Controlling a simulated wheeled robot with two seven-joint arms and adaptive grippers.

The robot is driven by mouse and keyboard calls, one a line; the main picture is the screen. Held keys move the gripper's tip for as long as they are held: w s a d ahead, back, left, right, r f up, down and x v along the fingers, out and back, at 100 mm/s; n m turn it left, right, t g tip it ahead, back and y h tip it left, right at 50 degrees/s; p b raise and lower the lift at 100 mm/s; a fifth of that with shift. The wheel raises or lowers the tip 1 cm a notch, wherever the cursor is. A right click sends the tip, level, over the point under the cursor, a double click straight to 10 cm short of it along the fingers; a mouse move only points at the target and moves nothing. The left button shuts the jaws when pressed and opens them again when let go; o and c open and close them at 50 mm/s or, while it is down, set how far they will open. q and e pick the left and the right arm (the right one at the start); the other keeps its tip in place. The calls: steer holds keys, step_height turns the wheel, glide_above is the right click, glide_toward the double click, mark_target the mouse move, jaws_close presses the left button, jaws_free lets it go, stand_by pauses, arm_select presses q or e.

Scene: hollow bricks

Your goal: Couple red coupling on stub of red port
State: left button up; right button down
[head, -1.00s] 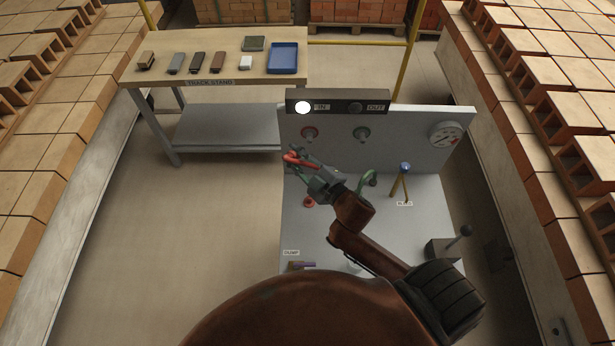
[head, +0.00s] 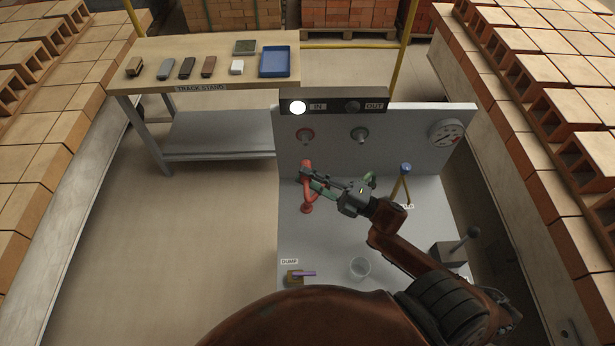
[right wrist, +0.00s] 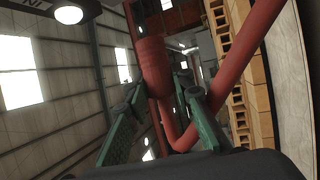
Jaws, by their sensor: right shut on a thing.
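The red coupling (head: 306,167) is the thick end of a bent red hose. In the head view it is below the red port (head: 305,135) on the upright panel, apart from its stub. My right gripper (head: 314,184) is shut on the red hose just behind the coupling. The right wrist view shows the hose's U-bend between the green fingers (right wrist: 163,120), with the coupling (right wrist: 153,62) rising at the left and the hose (right wrist: 247,62) at the right. The hose's lower end (head: 307,208) is on the grey deck. My left gripper is not in view.
Right of the red port are a grey-green port (head: 359,134) and a gauge (head: 446,133). The track stand (head: 140,79) is behind left.

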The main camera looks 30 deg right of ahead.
mark_target(308, 161)
steer(key=shift+d, duration=0.1)
steer(key=shift+w+d, duration=0.4)
steer(key=shift+w, duration=0.3)
steer(key=shift+w+d, duration=0.45)
steer(key=shift+w, duration=0.2)
steer(key=shift+w+d, duration=0.4)
steer(key=shift+w, duration=0.3)
steer(key=shift+w+d+b, duration=0.2)
steer(key=shift+w+b, duration=0.1)
steer(key=shift+w, duration=0.05)
steer(key=shift+p, duration=0.55)
steer(key=shift+w+d+b, duration=0.3)
steer(key=shift+w+d, duration=0.3)
steer(key=shift+w, duration=0.35)
steer(key=shift+w+d+b, duration=0.3)
steer(key=shift+w+d, duration=0.3)
steer(key=shift+w, duration=0.35)
stand_by(0.4)
steer(key=c, duration=1.6)
jaws_free()
